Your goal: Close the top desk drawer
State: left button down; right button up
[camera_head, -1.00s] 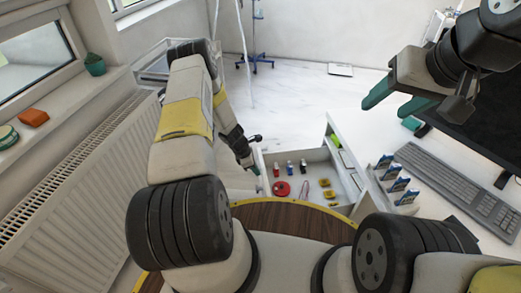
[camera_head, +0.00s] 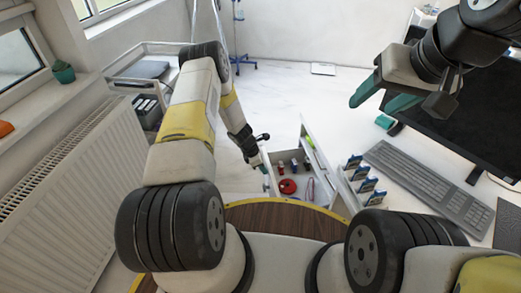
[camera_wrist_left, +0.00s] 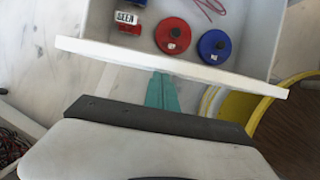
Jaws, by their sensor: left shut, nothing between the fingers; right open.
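The white top desk drawer (camera_head: 298,175) stands partly open at the desk's left side in the head view, with small items inside. Its front panel (camera_wrist_left: 170,66) crosses the left wrist view. My left gripper (camera_head: 264,168) is shut and empty, at the outer side of the drawer front. Its teal fingertips (camera_wrist_left: 162,88) reach the panel's edge in the left wrist view; I cannot tell whether they touch it. My right gripper (camera_head: 376,97) is open and empty, raised above the desk at the right.
A keyboard (camera_head: 425,188), a monitor (camera_head: 465,125) and several small blue boxes (camera_head: 366,184) are on the desk. A red reel (camera_head: 287,186) lies in the drawer. A radiator (camera_head: 75,185) and a cart (camera_head: 150,68) stand left. The floor behind is mostly clear.

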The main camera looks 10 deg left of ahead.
pick_arm(q)
jog(key=w+d, duration=0.2)
jog(key=d, duration=0.5)
jog(key=w+d, duration=0.3)
jog(key=d, duration=0.5)
jog(key=shift+w, duration=0.35)
